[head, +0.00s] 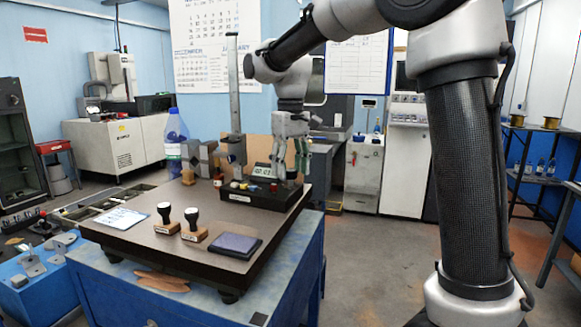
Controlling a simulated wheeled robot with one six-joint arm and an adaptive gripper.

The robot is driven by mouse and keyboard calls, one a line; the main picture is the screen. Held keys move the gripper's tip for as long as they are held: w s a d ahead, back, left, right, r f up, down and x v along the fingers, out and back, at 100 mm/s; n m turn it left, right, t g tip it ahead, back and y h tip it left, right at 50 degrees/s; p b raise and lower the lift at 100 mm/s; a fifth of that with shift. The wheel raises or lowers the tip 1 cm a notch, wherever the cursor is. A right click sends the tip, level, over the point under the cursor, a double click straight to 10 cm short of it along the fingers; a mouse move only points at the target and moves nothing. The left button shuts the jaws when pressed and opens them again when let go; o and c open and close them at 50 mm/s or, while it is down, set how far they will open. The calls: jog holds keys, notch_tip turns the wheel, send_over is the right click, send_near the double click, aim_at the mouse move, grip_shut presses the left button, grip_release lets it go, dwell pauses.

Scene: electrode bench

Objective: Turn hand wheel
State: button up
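I cannot make out a hand wheel for certain at this size. A dark instrument base (262,197) with small coloured knobs and a small display (262,170) sits at the back right of the dark plate. A tall metal column (233,90) with a grey carriage stands at its left. My gripper (292,172) points down over the right end of this base. Its two fingers look apart, with nothing seen between them. Whether the fingertips touch anything is unclear, and they hide part of what is behind them.
A blue bench with metal parts stands left.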

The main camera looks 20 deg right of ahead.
aim_at(290, 170)
notch_tip(290, 170, up, 12)
dwell(0.6)
